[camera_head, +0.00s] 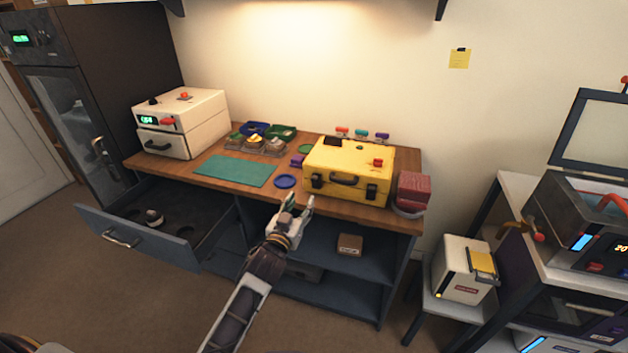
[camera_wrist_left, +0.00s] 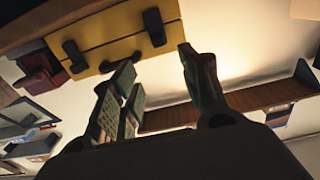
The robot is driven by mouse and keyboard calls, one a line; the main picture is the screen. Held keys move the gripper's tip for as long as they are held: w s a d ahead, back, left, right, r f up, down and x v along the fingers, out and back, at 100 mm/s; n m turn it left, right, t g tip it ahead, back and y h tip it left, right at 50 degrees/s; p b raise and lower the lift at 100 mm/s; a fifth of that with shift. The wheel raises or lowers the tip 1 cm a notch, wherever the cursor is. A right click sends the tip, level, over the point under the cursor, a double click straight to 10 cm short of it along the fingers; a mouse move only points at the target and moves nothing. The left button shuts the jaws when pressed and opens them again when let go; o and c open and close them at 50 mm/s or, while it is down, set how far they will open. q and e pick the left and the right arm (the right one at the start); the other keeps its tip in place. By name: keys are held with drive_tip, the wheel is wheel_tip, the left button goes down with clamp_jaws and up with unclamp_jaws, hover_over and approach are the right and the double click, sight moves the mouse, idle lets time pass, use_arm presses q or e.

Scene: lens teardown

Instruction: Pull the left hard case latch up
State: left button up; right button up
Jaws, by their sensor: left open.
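The yellow hard case (camera_head: 350,164) stands shut on the right part of the wooden bench, with a dark handle on its front. Its left latch (camera_head: 317,182) and right latch (camera_head: 371,193) are dark blocks on the front face. My left gripper (camera_head: 301,203) is open and empty, in front of the bench edge, a little below and to the left of the left latch. In the left wrist view, the case (camera_wrist_left: 112,32) is at the top, beyond my open fingers (camera_wrist_left: 158,70), and one dark latch (camera_wrist_left: 154,27) shows close to them. The right gripper is not seen.
Beside the case are a blue round dish (camera_head: 285,181) and a red block (camera_head: 414,187). A teal mat (camera_head: 236,170) and a white box machine (camera_head: 181,122) are further left. The drawer (camera_head: 155,222) is pulled out below the bench. Floor in front is open.

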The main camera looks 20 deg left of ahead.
sight(314, 179)
use_arm(q)
drive_tip(key=shift+w+d, duration=0.15)
drive_tip(key=shift+w, duration=3.2)
drive_tip(key=shift+w+d, duration=0.1)
drive_tip(key=shift+w, duration=3.2)
clamp_jaws()
